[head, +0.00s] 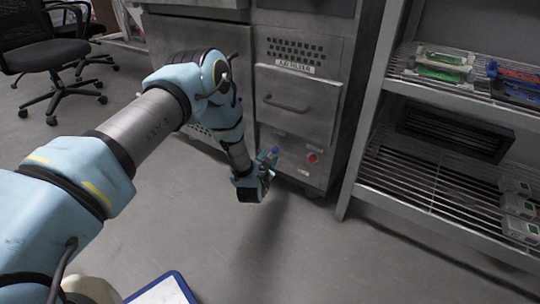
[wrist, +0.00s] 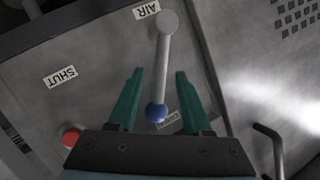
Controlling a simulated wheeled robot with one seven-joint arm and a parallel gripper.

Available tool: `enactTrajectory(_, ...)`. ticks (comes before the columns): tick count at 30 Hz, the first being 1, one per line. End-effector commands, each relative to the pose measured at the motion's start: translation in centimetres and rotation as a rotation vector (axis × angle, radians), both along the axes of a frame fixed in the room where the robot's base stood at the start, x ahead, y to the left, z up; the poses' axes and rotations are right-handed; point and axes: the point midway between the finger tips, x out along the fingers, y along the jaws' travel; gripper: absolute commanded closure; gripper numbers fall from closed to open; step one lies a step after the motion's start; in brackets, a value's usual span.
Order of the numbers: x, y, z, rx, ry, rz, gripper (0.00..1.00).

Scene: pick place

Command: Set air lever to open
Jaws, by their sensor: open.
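The air lever (wrist: 163,70) is a grey rod with a round pivot at the top and a blue ball knob at its lower end in the wrist view. Its blue knob also shows in the head view (head: 274,150), low on the grey machine. My gripper (wrist: 159,73) is open, with one green finger on each side of the rod. I see a gap on both sides. In the head view my gripper (head: 264,165) is down at the machine's lower front. An "AIR" label is beside the pivot and a "SHUT" label (wrist: 62,77) is to the left. Another label (wrist: 170,122) behind the knob is partly hidden.
A red button (wrist: 71,135) sits on the panel, also seen in the head view (head: 312,158). A drawer with a bar handle (head: 288,104) is above. A metal rack (head: 362,150) with parts stands at the right. An office chair (head: 45,55) is at the left.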

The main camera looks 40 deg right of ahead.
Motion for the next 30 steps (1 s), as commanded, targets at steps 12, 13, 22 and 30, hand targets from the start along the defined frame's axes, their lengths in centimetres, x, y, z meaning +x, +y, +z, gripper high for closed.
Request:
enactTrajectory(12, -4.4, 6.1, 2.1, 0.003, 0.002, 0.0, 0.5)
enactTrajectory(13, -4.6, 6.4, 2.2, 0.002, 0.001, 0.0, 0.5)
enactTrajectory(22, -5.2, 7.4, 2.4, 0.0, -0.001, 0.001, 0.5)
enactTrajectory(30, -5.2, 7.4, 2.4, 0.0, 0.0, 0.0, 0.5)
